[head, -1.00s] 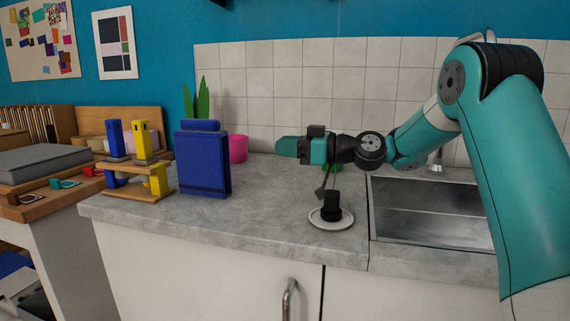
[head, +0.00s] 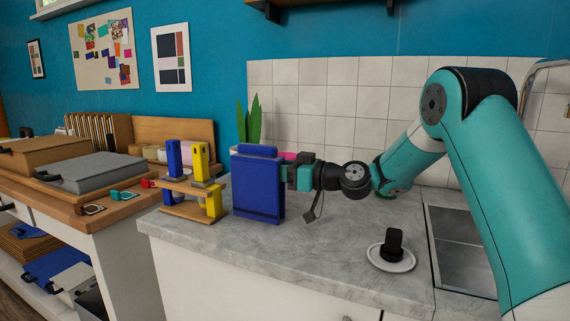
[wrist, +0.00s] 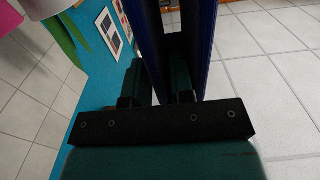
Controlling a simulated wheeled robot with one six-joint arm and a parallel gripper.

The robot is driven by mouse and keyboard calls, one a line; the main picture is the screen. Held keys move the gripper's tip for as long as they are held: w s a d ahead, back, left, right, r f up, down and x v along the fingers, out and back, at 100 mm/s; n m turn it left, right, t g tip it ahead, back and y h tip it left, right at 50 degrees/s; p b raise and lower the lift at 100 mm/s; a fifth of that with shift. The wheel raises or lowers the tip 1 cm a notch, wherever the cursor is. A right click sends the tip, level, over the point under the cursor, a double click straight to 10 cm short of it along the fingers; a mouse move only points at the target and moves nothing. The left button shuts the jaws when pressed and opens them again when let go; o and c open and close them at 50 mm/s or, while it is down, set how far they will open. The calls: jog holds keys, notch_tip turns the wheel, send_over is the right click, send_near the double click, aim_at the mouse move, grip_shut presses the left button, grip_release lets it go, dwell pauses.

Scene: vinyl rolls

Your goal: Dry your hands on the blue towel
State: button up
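The blue towel (head: 257,190) hangs folded over a stand on the counter, left of my gripper. In the wrist view it shows as two upright dark blue layers (wrist: 206,45) with a dark gap between them. My gripper (wrist: 159,84) is at the towel's right edge, its two teal fingers apart. One layer appears to lie between the fingers; I cannot tell whether they touch it. In the head view the towel partly hides my fingertips.
A wooden stand (head: 190,210) with blue and yellow items is left of the towel. A potted plant (head: 249,120) is behind it. A white plate (head: 376,262) with a black object (head: 392,245) stands near the sink (head: 460,245). The counter front is clear.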

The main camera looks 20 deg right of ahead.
jog(key=shift+x, duration=0.85)
jog(key=shift+c, duration=0.2)
grip_shut()
jog(key=shift+o, duration=1.8)
grip_release()
